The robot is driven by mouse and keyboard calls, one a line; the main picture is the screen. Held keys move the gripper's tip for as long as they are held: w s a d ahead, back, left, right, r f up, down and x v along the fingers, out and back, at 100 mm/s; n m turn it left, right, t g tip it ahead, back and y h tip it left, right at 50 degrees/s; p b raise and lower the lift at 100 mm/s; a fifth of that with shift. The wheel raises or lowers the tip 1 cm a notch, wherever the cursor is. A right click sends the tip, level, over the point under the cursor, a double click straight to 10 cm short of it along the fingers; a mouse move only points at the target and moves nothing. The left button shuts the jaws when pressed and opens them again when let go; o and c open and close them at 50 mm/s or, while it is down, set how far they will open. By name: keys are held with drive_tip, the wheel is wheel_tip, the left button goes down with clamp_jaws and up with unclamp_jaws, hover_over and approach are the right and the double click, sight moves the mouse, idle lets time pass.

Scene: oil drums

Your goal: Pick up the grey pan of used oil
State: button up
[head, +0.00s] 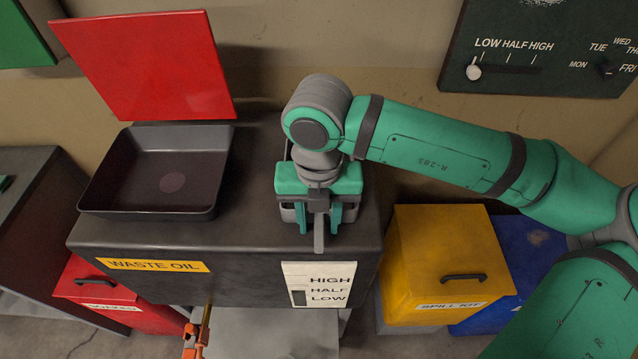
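A dark grey rectangular pan or basin (150,212) sits on the left of the dark waste oil tank's top (235,235). Its floor is dark brown with a paler round patch; I cannot tell whether this is oil or a drain, or whether the pan is loose. My gripper (319,228) points down over the right part of the tank top, apart from the pan and to its right. Its two green fingers stand apart. A narrow grey bar shows between them; I cannot tell whether it belongs to the gripper. No pan is between the fingers.
A red lid (145,65) stands raised behind the pan. A yellow spill kit box (440,255) and a blue box (520,265) stand right of the tank, a red bin (100,300) at lower left. An orange part (198,335) shows below the tank front.

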clamp_jaws()
idle(1.4)
